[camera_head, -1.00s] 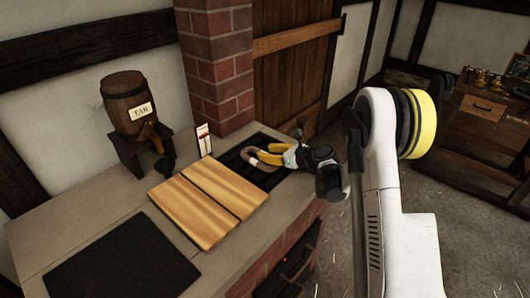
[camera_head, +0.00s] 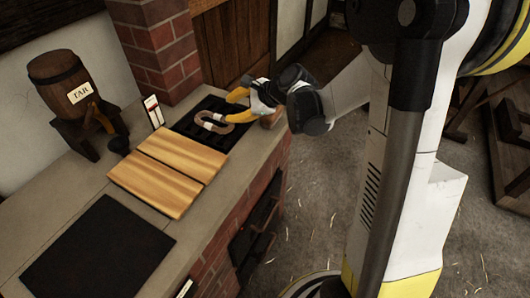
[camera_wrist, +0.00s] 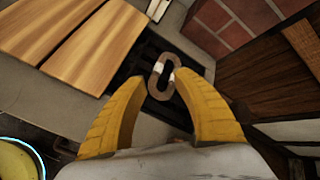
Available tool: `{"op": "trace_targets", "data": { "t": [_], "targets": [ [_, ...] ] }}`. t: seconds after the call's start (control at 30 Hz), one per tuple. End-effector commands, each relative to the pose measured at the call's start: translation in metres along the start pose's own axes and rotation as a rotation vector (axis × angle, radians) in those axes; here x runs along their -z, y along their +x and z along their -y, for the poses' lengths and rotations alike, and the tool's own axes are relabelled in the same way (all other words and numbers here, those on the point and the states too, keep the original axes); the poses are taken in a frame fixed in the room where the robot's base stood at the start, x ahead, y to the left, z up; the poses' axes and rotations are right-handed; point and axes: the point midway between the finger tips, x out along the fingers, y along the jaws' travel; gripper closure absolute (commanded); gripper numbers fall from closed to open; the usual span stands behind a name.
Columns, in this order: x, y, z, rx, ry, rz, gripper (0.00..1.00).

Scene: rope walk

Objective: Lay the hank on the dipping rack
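The hank (camera_head: 210,121) is a small brown loop with white bands. It lies flat on the dipping rack (camera_head: 214,104), a black slatted grate set in the counter top. My gripper (camera_head: 229,107) has yellow fingers spread apart at the hank's right end. In the wrist view the hank (camera_wrist: 155,79) shows between and beyond the open fingertips, and I see no finger closed on it. Whether a finger touches it I cannot tell. The lower finger hides part of the hank's right end in the head view.
Two wooden boards (camera_head: 168,170) lie just left of the rack. A tar barrel (camera_head: 66,82) on a stand and a small white card (camera_head: 153,111) stand behind. A black plate (camera_head: 97,250) lies at the front left. A brick pillar (camera_head: 160,40) rises behind the rack.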

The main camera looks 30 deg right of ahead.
Motion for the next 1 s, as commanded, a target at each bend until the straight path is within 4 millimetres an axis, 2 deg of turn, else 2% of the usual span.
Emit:
{"op": "trace_targets", "data": {
  "t": [0.03,0.1,0.23,0.4,0.53,0.6,0.73,1.0],
  "targets": [
    [-0.018,-0.017,-0.01,-0.024,-0.129,-0.034,0.64],
    [-0.034,-0.039,-0.024,-0.06,-0.323,-0.083,0.64],
    [-0.057,-0.082,-0.056,-0.14,-0.687,-0.162,0.64],
    [-0.07,-0.137,-0.105,-0.267,-1.167,-0.243,0.64],
    [-0.068,-0.172,-0.138,-0.367,-1.494,-0.285,0.64],
    [-0.065,-0.185,-0.152,-0.414,-1.633,-0.299,0.64],
    [-0.059,-0.2,-0.168,-0.477,-1.805,-0.315,0.64],
    [-0.056,-0.205,-0.173,-0.505,-1.877,-0.321,0.64]
  ]
}}
